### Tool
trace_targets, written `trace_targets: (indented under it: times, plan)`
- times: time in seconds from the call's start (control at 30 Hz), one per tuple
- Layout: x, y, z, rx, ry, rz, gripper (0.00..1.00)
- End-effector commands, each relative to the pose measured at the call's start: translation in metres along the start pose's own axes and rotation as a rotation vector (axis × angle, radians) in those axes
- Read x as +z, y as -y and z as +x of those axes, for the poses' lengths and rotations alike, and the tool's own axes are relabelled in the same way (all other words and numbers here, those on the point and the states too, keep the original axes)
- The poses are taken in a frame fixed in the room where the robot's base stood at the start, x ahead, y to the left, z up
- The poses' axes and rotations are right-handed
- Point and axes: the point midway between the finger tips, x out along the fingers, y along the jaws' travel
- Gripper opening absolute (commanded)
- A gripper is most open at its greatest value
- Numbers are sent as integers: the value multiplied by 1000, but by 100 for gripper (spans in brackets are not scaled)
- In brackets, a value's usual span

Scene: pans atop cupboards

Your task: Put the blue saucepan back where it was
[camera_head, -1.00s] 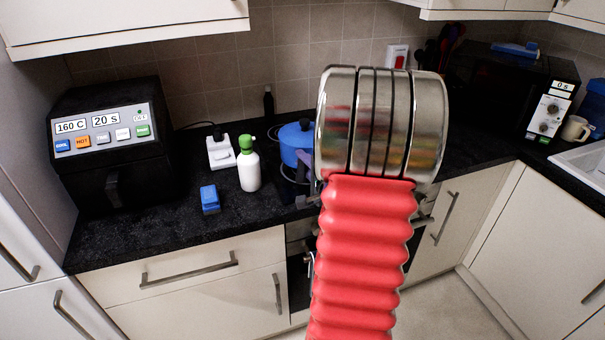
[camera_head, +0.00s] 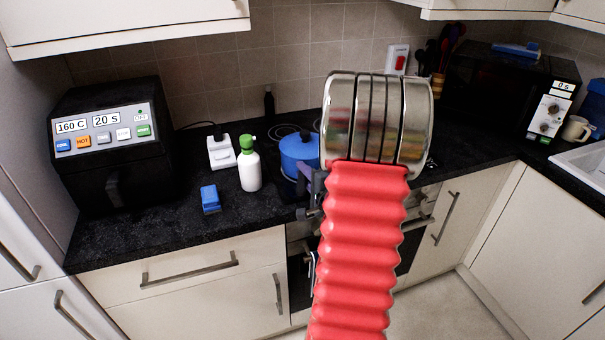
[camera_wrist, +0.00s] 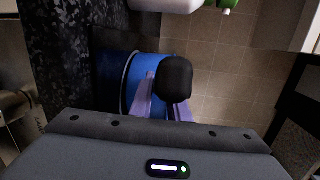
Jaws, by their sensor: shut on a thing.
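The blue saucepan (camera_head: 296,152) is over the front part of the hob in the head view, partly behind my arm. It appears upright, with a dark knob or handle end on top. In the wrist view the blue saucepan (camera_wrist: 133,82) fills the middle, with a black rounded part in front of it. My gripper (camera_head: 306,180) has purple fingers, mostly hidden by my arm in the head view. In the wrist view my gripper (camera_wrist: 166,98) is shut on the saucepan, at or near the black part. I cannot tell whether the pan's base touches the hob.
A white bottle with a green top (camera_head: 249,168) stands close left of the saucepan. A blue sponge-like block (camera_head: 210,199) lies on the dark counter (camera_head: 140,235). A black appliance (camera_head: 110,150) is at left, a microwave (camera_head: 500,95) at right. Hob rings (camera_head: 283,130) show behind the pan.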

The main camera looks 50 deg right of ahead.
Motion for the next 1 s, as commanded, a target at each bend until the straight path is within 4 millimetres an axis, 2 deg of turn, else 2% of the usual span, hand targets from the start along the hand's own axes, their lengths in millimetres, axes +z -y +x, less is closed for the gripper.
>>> trace_targets:
  times: [0.2,0.23,0.5,0.83,1.0]
  plan:
    - [-1,0,0,-3,0,-1,0]
    - [0,-2,0,1,-1,1,17]
    - [-1,-2,0,1,-1,1,34]
    - [-1,1,-1,0,-1,0,34]
    - [3,1,-10,1,-2,1,34]
